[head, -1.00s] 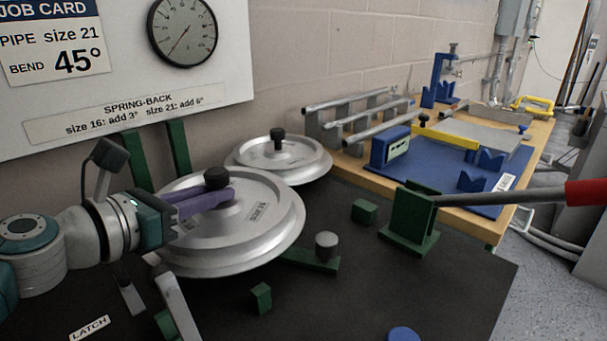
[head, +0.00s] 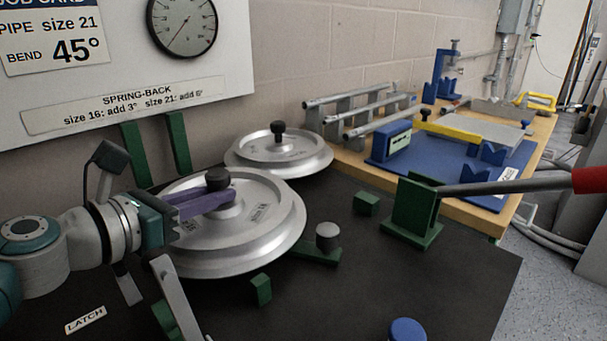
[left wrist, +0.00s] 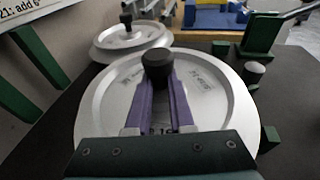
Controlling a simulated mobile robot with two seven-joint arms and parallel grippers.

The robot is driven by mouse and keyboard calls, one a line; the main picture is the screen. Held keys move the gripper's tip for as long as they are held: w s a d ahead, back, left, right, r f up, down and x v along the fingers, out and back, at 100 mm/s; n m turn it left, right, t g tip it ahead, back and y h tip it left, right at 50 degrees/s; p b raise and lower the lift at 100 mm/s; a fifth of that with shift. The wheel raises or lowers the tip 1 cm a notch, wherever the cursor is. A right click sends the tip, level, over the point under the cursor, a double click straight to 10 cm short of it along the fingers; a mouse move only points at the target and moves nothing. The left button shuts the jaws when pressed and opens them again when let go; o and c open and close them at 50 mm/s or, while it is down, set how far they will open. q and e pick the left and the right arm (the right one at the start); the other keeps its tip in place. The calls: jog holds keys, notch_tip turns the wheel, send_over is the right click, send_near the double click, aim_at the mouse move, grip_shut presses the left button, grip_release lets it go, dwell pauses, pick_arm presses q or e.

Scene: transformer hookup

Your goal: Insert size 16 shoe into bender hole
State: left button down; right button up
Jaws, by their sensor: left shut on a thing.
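Two round silver shoes with black knobs show in the head view: a larger one in front (head: 275,230) and another behind (head: 305,158). My left gripper (head: 222,192), with purple fingers, is shut on the front shoe's black knob (head: 217,177). The left wrist view shows the knob (left wrist: 157,65) between the fingertips (left wrist: 158,80) and the shoe's face (left wrist: 210,90) below. I cannot tell whether the shoe is raised off the dark bench. No bender hole can be made out. My right gripper is out of view.
A green bracket (head: 408,215) carries a grey bar with a red grip (head: 590,180). A grey-capped post (head: 327,238), green blocks (head: 366,203) and a blue disc (head: 407,330) sit on the dark bench. A wooden table with pipes (head: 365,105) stands behind.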

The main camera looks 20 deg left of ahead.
aim_at(208, 176)
pick_arm(q)
jog(key=shift+f+b, duration=0.45)
jog(key=shift+f, duration=0.05)
jog(key=c, duration=0.8)
grip_release()
jog(key=shift+o, duration=0.5)
notch_tip(208, 176, up, 5)
jog(key=p, duration=0.5)
